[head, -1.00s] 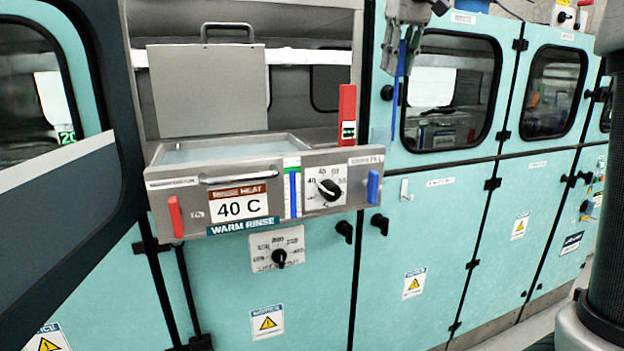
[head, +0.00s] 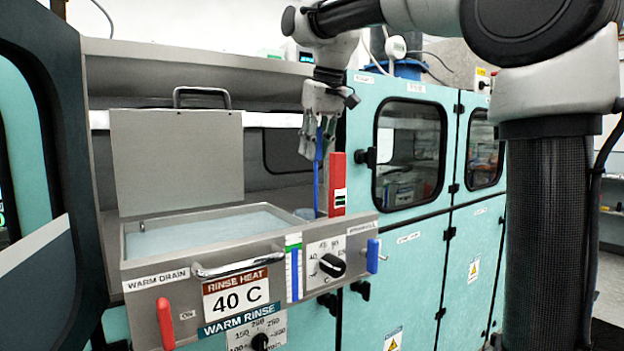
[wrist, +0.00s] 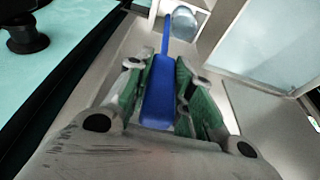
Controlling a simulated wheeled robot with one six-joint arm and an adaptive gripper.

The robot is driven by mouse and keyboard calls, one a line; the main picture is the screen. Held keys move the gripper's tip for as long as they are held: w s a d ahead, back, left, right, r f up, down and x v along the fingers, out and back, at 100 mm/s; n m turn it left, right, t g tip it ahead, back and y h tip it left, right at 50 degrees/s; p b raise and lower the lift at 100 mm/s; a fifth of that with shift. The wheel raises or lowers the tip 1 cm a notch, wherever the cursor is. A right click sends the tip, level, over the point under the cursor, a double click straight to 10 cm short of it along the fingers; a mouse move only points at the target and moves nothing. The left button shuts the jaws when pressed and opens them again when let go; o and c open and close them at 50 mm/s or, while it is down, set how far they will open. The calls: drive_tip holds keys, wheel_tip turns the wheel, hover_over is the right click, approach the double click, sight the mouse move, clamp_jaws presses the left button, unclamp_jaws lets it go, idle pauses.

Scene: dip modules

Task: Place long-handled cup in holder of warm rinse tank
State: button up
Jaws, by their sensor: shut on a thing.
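My gripper (head: 318,142) is shut on the blue handle (head: 318,175) of the long-handled cup. It hangs above the right end of the warm rinse tank (head: 130,238), with the handle pointing down. The wrist view shows the handle (wrist: 158,95) between the green-padded fingers, with the clear cup (wrist: 183,22) at its far end. In the head view the cup's pale rim (head: 305,213) shows low behind the tank front. A pale edged shape surrounds the cup in the wrist view; I cannot tell whether it is the holder or whether they touch.
A red upright block (head: 337,185) stands right beside the handle. The tank's raised grey lid (head: 177,160) is at the left. The control panel (head: 250,280) with knob and levers juts out in front. Teal cabinets (head: 410,225) run to the right.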

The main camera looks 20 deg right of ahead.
sight(317, 160)
drive_tip(key=shift+f, duration=2.25)
drive_tip(key=o, duration=0.9)
drive_tip(key=v, duration=1.2)
drive_tip(key=shift+s+d, duration=0.1)
drive_tip(key=shift+s, duration=0.05)
